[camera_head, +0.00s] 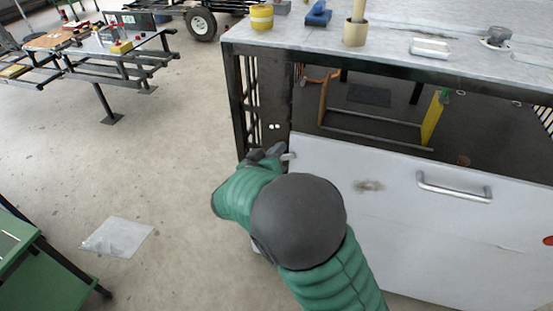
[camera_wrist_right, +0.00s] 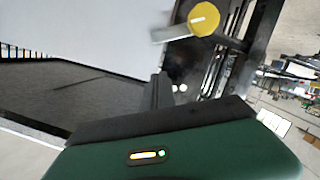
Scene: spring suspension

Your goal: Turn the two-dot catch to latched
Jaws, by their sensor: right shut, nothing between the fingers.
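The two-dot catch shows in the right wrist view as a yellow round knob (camera_wrist_right: 203,18) with a white line and a pale grey bar (camera_wrist_right: 172,33). The bar reaches from the knob across the edge of the white panel (camera_wrist_right: 100,30). In the head view only a pale end of the catch (camera_head: 288,156) shows; my gripper hides the rest. Two white dots (camera_head: 274,126) mark the dark post above it. My right gripper (camera_head: 268,153) is shut and empty, close beside the catch; I cannot tell whether they touch. My left gripper is not in view.
The bench top (camera_head: 385,52) holds a yellow tin (camera_head: 262,17), a blue tool (camera_head: 318,14) and other items. A green cart (camera_head: 45,270) stands at lower left; the floor between is largely clear.

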